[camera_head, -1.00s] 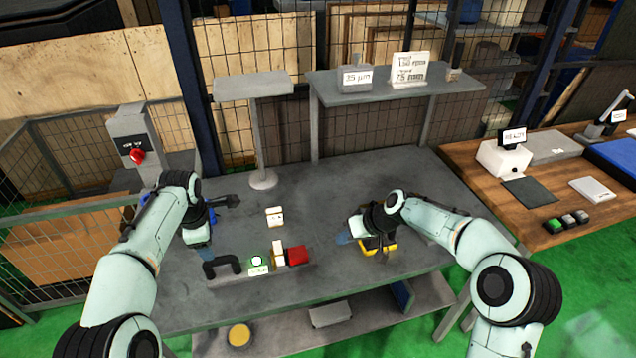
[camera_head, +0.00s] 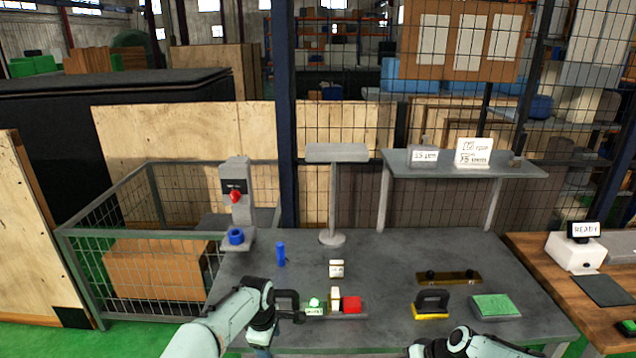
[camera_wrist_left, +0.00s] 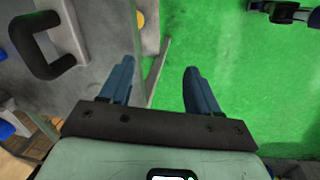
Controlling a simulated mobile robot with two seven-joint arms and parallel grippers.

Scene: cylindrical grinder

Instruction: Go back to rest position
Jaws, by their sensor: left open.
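My left arm comes in from the lower left in the head view, with the wrist bent down at the table's front edge. In the left wrist view my left gripper (camera_wrist_left: 158,74) is open and empty, its two blue fingers apart over green floor. A black U-shaped handle (camera_wrist_left: 38,45) is up and left of it, apart from the fingers. My right arm shows at the bottom edge of the head view; the dark wrist part of my right gripper (camera_head: 440,347) is there, but its fingers are hidden.
A raised shelf (camera_head: 520,171) stands at the back.

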